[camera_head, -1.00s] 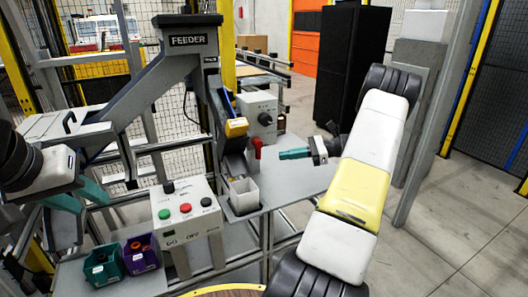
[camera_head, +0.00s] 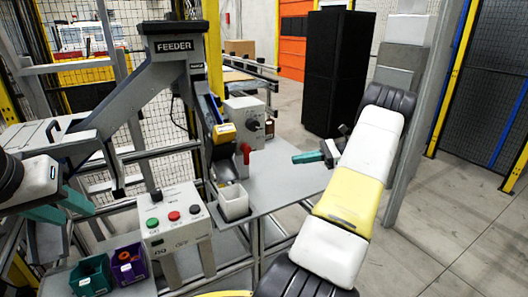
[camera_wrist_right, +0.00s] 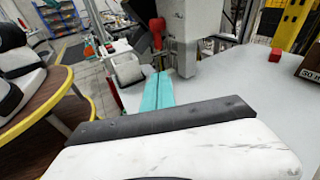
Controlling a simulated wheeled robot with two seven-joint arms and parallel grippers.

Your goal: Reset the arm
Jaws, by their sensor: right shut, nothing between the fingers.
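My right arm reaches in from the lower right in the head view. Its right gripper (camera_head: 296,159) has teal fingers pointing left, above the grey table (camera_head: 285,188). The right gripper is shut and empty, to the right of the red handle (camera_head: 245,150) and apart from it. In the wrist view the teal fingers (camera_wrist_right: 165,72) lie together over the table. My left gripper (camera_head: 62,207) is at the far left edge, its two teal fingers spread apart with nothing visible between them. Part of the left arm is outside the picture.
The feeder (camera_head: 172,47) stands left of centre, with a white bin (camera_head: 233,206) below its chute. A button box (camera_head: 172,222), a green bin (camera_head: 91,278) and a purple bin (camera_head: 130,266) are in front. The floor at right is clear.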

